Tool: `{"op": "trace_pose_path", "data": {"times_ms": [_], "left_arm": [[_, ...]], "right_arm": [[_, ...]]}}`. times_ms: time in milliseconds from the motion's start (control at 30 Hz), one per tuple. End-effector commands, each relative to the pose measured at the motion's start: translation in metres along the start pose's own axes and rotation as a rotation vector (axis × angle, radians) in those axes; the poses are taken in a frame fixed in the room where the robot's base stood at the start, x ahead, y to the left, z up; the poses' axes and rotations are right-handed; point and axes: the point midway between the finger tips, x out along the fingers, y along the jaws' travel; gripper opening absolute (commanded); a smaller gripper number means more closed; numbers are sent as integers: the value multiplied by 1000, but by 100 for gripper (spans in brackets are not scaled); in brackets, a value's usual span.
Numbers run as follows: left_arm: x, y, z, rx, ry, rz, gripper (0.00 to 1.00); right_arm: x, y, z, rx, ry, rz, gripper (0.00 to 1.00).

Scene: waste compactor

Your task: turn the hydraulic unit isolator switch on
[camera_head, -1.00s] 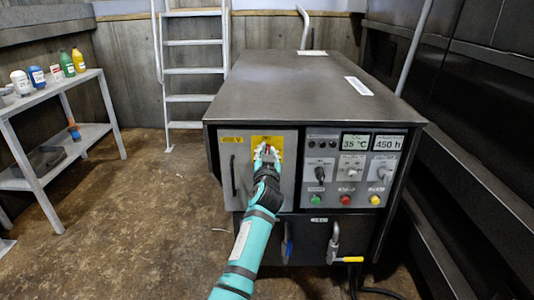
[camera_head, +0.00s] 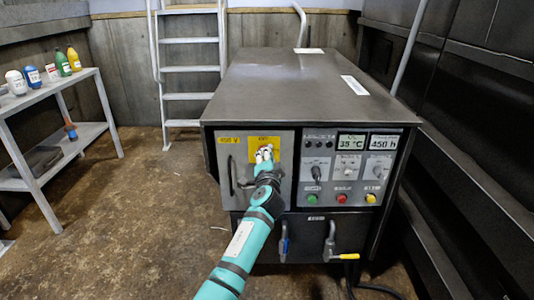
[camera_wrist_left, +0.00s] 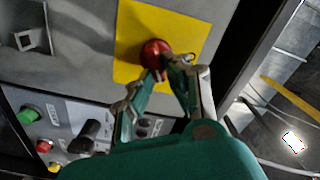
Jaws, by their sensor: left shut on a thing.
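The isolator switch is a red knob (camera_wrist_left: 155,52) on a yellow plate (camera_wrist_left: 190,28), set in the grey door at the left of the machine's front. In the head view the yellow plate (camera_head: 263,141) shows above my gripper, which hides most of the knob. My left gripper (camera_head: 264,155) reaches the plate from below. In the left wrist view its fingers (camera_wrist_left: 164,74) are closed on the lower part of the red knob. The knob's exact angle cannot be told. My right gripper is in neither view.
The grey door has a dark handle (camera_head: 231,175). Right of it is a panel with displays, a black selector (camera_head: 316,174) and green, red and yellow buttons. A blue-handled valve (camera_head: 284,241) and a yellow-handled valve (camera_head: 331,243) sit below. A shelf with bottles (camera_head: 50,95) stands left.

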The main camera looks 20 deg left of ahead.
Motion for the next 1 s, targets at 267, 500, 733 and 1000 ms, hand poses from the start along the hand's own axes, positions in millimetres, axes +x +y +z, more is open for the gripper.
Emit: {"op": "trace_pose_path", "data": {"times_ms": [267, 500, 733, 1000], "left_arm": [[0, 2, 0, 254, 1, 0, 0], [0, 5, 0, 422, 1, 0, 0], [0, 7, 1, 520, 2, 0, 0], [0, 8, 2, 562, 2, 0, 0]], "right_arm": [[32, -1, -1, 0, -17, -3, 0], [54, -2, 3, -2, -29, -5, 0], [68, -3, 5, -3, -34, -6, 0], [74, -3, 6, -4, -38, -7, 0]]}}
